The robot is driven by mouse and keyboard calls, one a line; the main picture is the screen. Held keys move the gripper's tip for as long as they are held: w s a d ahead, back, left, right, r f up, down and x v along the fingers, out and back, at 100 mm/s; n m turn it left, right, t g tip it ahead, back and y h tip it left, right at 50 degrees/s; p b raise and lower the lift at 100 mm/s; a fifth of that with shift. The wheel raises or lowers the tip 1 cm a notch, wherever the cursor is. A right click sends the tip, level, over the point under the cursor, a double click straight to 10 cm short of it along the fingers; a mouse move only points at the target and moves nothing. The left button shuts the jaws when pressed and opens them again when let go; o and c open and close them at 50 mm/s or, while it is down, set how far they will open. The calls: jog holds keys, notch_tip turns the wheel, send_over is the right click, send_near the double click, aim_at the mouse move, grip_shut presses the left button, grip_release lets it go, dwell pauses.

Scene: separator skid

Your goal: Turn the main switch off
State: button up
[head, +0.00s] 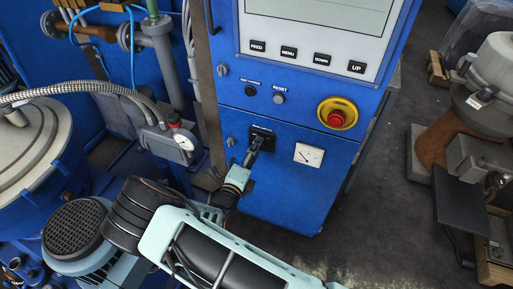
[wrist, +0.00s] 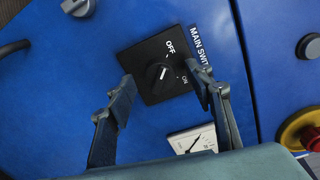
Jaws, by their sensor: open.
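The main switch (wrist: 152,92) is a black square plate with a round black knob on the blue panel, with OFF and ON printed on it. A short white mark on the knob appears to point toward OFF rather than ON. In the head view the switch (head: 263,131) is partly hidden behind my gripper (head: 254,151). In the wrist view my gripper (wrist: 161,76) is open, with one finger on either side of the knob. The knob shows clear between the fingertips. I cannot tell how far the fingertips are from the plate.
A red emergency button on a yellow ring (head: 337,113) sits right of the switch. A white gauge (head: 308,155) is close beside it. Small black and grey buttons (head: 278,98) are above. A hose and pressure gauge (head: 184,142) stand left.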

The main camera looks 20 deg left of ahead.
jog(key=s, duration=1)
jog(key=shift+s+a+r, duration=0.3)
jog(key=shift+a+r, duration=0.05)
jog(key=shift+a, duration=0.05)
